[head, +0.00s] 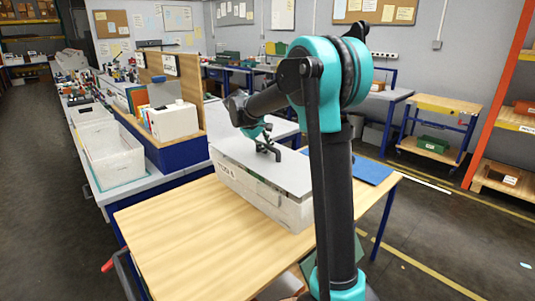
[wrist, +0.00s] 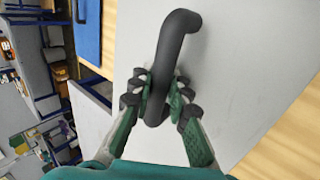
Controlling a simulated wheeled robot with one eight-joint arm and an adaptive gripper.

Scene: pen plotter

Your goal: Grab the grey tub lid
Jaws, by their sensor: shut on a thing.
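The grey tub lid (head: 237,150) is a flat panel over the white tub (head: 262,198) on the wooden table. I cannot tell whether it rests fully on the rim. The lid's dark bent handle (wrist: 177,45) rises from its top. My gripper (head: 264,140) is at this handle, above the lid. In the wrist view, my gripper (wrist: 157,98) has its fingers closed around the handle from both sides. The grey lid surface (wrist: 245,75) fills much of that view. The tub's inside is hidden.
The wooden table top (head: 170,230) is clear to the left and front of the tub. A blue mat (head: 372,171) lies at its right. A workbench on the left holds an open white crate (head: 112,160) and a white box (head: 173,121).

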